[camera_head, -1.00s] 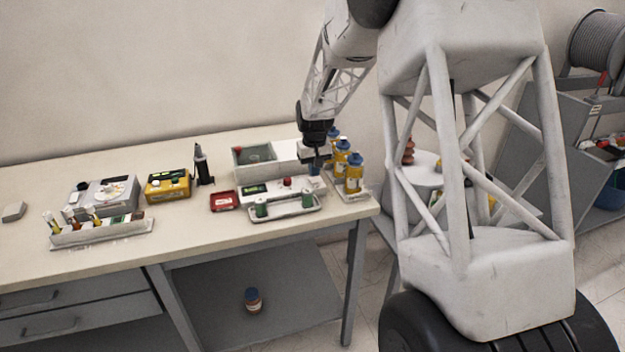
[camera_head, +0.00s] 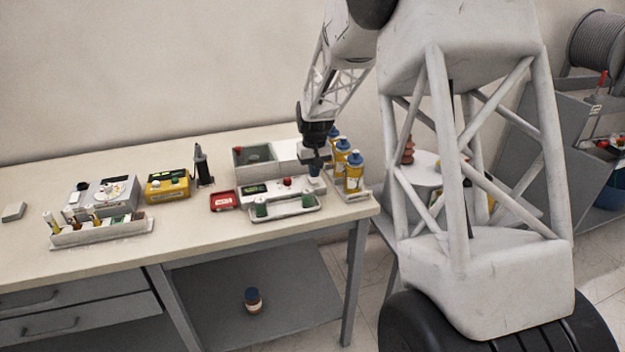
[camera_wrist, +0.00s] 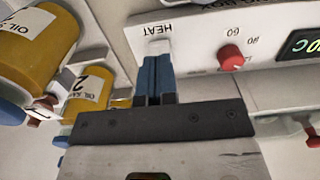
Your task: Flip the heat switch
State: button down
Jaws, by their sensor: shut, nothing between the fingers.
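The heat switch (camera_wrist: 158,46) is a small pale piece beside the upside-down HEAT label (camera_wrist: 154,29) on the white front panel in the wrist view. My gripper (camera_wrist: 157,60) is shut and empty, its blue fingers together with their tips right at the switch. I cannot tell whether they touch it or which way it is set. In the head view my gripper (camera_head: 314,170) is over the right end of the white heating device (camera_head: 272,188), and the switch is hidden there. The device has a red knob (camera_wrist: 230,56) and a green-lit display (camera_wrist: 301,44).
Yellow oil bottles (camera_head: 354,172) with blue caps stand close to the right of my gripper. A tray with green handles (camera_head: 285,207) lies in front of the device. A red box (camera_head: 224,200) and yellow meter (camera_head: 167,185) are to the left.

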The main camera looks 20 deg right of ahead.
aim_at(314, 181)
jog(key=shift+f, duration=1.1)
dwell(1.1)
jog(key=shift+r, duration=3.5)
